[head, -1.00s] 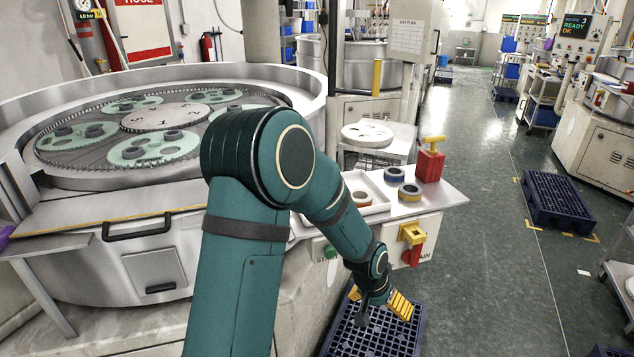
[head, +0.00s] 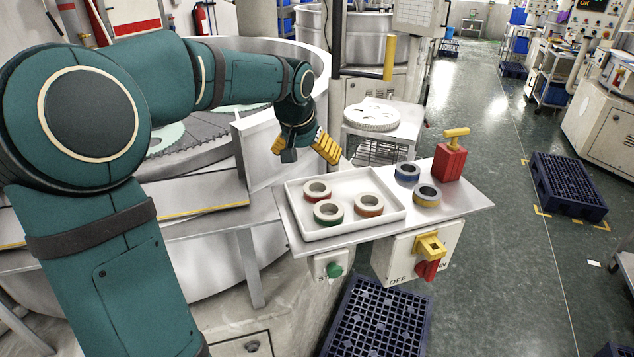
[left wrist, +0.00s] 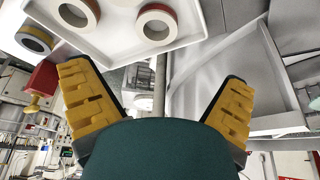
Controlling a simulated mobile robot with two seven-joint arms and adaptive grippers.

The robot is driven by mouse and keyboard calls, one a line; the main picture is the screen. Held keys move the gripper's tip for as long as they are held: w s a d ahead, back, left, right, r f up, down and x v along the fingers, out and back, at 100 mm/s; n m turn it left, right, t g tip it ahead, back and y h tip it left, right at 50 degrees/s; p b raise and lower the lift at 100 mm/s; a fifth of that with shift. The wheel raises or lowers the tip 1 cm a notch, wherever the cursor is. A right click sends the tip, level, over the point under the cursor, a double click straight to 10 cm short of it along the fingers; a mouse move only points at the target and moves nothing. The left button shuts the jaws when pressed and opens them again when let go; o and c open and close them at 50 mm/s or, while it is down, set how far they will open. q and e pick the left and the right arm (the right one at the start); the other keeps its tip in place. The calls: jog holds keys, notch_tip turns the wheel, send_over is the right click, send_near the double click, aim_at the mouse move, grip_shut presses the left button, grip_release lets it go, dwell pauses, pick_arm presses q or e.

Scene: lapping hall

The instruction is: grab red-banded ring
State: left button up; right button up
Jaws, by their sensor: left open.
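The red-banded ring (head: 317,191) lies flat in the back left part of a white tray (head: 345,236). A ring with a red band also shows at the top of the left wrist view (left wrist: 157,24). Beside it in the tray are a green-banded ring (head: 328,212) and an orange-banded ring (head: 369,205). My left gripper (head: 307,149), with yellow finger pads, is open and empty behind the tray, above and apart from the red-banded ring. Its two fingers stand wide apart in the left wrist view (left wrist: 160,90). My right gripper is not in view.
A blue-banded ring (head: 407,173), a yellow-banded ring (head: 427,195) and a red block with a yellow handle (head: 450,160) stand right of the tray on the shelf (head: 470,203). A metal panel (head: 262,150) rises left of the gripper. A switch box (head: 400,258) hangs below the shelf.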

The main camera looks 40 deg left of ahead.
pick_arm(q)
jog(key=b, duration=0.2)
send_near(317, 189)
notch_tip(317, 189, down, 3)
jog(key=shift+d+r, duration=0.1)
jog(key=shift+d, duration=0.05)
jog(key=x, duration=0.3)
jog(key=b+x, duration=0.1)
jog(key=x, duration=0.1)
jog(key=shift+w+d, duration=0.1)
jog(key=shift+d, duration=0.15)
jog(key=c, duration=1.3)
